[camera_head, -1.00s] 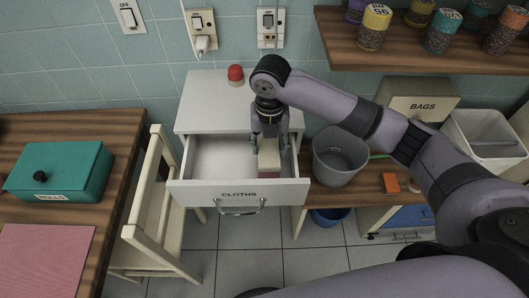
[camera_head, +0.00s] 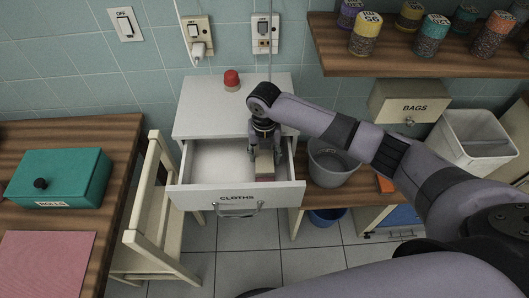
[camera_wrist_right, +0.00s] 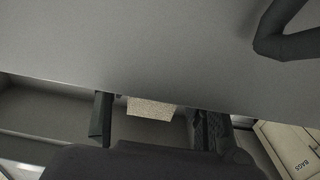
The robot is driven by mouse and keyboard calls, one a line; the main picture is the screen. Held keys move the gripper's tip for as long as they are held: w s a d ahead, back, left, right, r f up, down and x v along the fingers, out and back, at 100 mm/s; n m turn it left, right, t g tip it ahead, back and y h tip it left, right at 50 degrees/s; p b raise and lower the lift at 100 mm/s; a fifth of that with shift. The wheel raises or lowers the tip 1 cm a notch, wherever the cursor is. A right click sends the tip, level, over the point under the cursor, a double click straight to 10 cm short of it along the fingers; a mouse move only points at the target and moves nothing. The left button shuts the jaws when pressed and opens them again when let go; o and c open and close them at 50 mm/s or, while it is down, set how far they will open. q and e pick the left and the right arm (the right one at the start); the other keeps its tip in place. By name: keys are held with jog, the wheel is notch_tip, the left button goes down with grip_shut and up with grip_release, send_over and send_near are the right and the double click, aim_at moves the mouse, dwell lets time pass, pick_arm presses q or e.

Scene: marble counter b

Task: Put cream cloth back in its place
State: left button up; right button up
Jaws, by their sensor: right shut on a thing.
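The cream cloth (camera_head: 264,164) is a small folded block held upright between the fingers of my right gripper (camera_head: 265,152). It is inside the open drawer labelled CLOTHS (camera_head: 210,198), at the right end, close behind the drawer front. Whether it touches the drawer floor is hard to tell. My left gripper is not in view.
A red-topped item (camera_head: 231,80) stands on the cabinet top. A grey bucket (camera_head: 331,162) is close to the drawer's right. A cream chair (camera_head: 150,200) stands to its left. A shelf with jars (camera_head: 420,60) hangs above right. The drawer's left half is empty.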

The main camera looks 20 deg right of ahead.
aim_at(264, 156)
jog(key=shift+f, duration=0.15)
jog(key=o, duration=1.2)
notch_tip(264, 156, up, 12)
jog(key=shift+r+b, duration=0.2)
jog(key=shift+b, duration=0.35)
jog(key=shift+f, duration=0.1)
